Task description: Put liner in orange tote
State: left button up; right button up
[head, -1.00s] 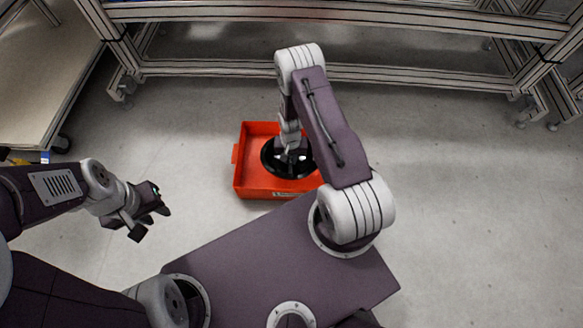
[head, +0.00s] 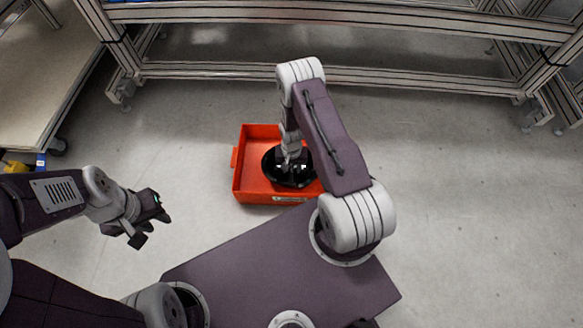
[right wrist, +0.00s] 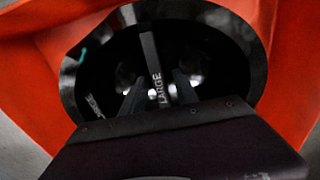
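The liner (head: 274,171) is a round, glossy black shell with a bar across its middle, marked LARGE in the right wrist view (right wrist: 155,62). In the head view it lies within the outline of the orange tote (head: 258,197). I cannot tell whether it touches the floor of the tote. My right gripper (head: 291,163) points down at the liner's middle. In the right wrist view its fingers (right wrist: 160,88) sit on either side of the bar and look closed on it. My left gripper (head: 151,226) is open and empty, left of the tote.
An aluminium-framed rack (head: 330,75) stands behind the tote. A wheeled table (head: 45,95) is at the far left, with a small yellow and blue item (head: 40,160) by it. The grey floor (head: 480,200) right of the tote is clear.

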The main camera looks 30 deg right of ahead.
notch_tip(320, 180, up, 12)
jog(key=p, duration=0.8)
notch_tip(320, 180, up, 6)
jog(key=r+n, duration=0.1)
send_over(292, 167)
jog(key=a, duration=0.1)
jog(key=s+a+r+n, duration=0.2)
jog(key=s+r, duration=0.3)
jog(key=r, duration=0.4)
jog(key=s+a+r+n+t, duration=0.1)
jog(key=s+a+r+n, duration=0.1)
jog(key=s+r, duration=0.4)
notch_tip(292, 167, up, 3)
jog(key=shift+a+r+n, duration=0.2)
jog(key=shift+a+n, duration=0.2)
jog(key=shift+a, duration=0.5)
jog(key=shift+s+r, duration=0.1)
notch_tip(292, 167, up, 44)
jog(key=p, duration=4.3)
jog(key=shift+p, duration=0.4)
